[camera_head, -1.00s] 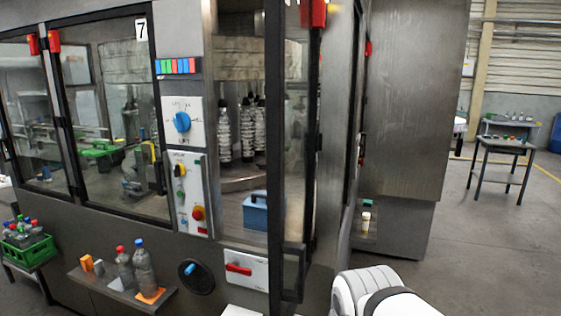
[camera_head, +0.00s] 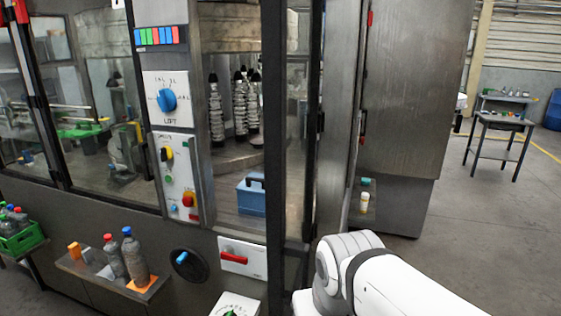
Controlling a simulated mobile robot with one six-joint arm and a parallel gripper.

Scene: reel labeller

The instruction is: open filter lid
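No part is clearly marked as the filter lid. A round black fitting with a blue handle (camera_head: 188,264) sits low on the machine front; I cannot tell whether it is the lid. To its right is a white panel with a red lever (camera_head: 242,257). My white arm shows at the lower right, in front of the machine's right side. My gripper is not in view.
A shelf (camera_head: 92,271) with two bottles and orange blocks juts out at left. A green crate (camera_head: 22,241) of bottles stands at far left. A dark-framed door (camera_head: 296,150) stands near a blue box (camera_head: 251,196). Open floor lies at right, before a table (camera_head: 497,124).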

